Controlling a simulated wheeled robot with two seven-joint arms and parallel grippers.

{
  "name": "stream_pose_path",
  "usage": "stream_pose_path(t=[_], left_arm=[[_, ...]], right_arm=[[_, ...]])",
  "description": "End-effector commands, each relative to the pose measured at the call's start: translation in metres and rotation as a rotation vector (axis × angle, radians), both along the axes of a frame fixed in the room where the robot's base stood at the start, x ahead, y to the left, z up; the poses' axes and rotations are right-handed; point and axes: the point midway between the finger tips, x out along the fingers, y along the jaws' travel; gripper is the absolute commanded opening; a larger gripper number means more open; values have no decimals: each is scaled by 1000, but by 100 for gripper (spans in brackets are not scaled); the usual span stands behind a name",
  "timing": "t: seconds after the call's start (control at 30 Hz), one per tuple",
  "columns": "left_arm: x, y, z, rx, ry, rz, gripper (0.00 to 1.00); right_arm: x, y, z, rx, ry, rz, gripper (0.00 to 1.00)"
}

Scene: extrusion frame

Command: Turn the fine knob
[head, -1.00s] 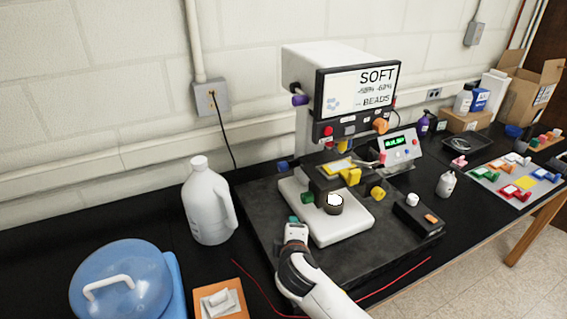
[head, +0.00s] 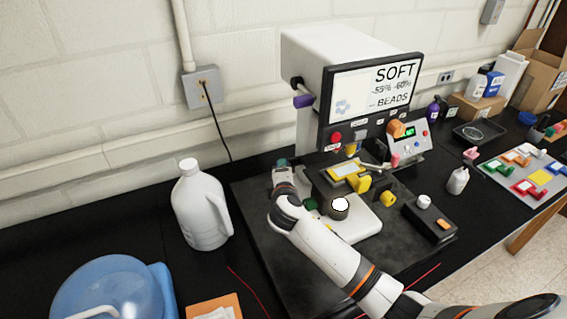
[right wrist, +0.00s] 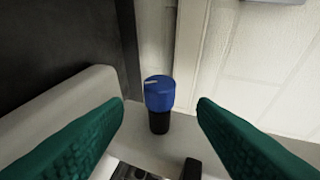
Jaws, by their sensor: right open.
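A blue knob (right wrist: 159,93) with a white mark on its top sits on a black stem in the right wrist view. I cannot read a label naming it as the fine knob. My right gripper (right wrist: 161,120) is open, with one green ridged finger on each side of the blue knob and a gap to each. In the head view, my right gripper (head: 281,164) is at the left rear of the microscope-like instrument (head: 352,228), and the blue knob is hidden there. My left gripper is not in view.
A white jug (head: 201,205) stands left of the instrument, with a blue-lidded container (head: 110,290) nearer. A yellow knob (head: 388,199) and a black box (head: 428,220) are to the right. A display box (head: 408,138) stands behind.

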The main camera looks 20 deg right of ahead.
Motion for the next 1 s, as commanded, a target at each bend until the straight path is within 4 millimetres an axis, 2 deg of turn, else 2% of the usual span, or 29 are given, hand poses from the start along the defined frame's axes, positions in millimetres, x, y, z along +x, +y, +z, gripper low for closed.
stream_pose_path(t=[0.1,0.2,0.37,0.53,0.83,1.0], left_arm=[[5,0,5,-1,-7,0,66],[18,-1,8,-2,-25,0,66],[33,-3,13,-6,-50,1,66],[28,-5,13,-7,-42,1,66],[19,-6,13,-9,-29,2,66],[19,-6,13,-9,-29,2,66]], right_arm=[[18,-7,-4,0,1,-2,52],[31,-12,-8,1,1,-1,52],[44,-17,-14,1,1,-2,52],[51,-20,-17,2,0,-1,52],[52,-21,-18,2,-1,-1,52],[52,-21,-18,2,-1,-1,26]])
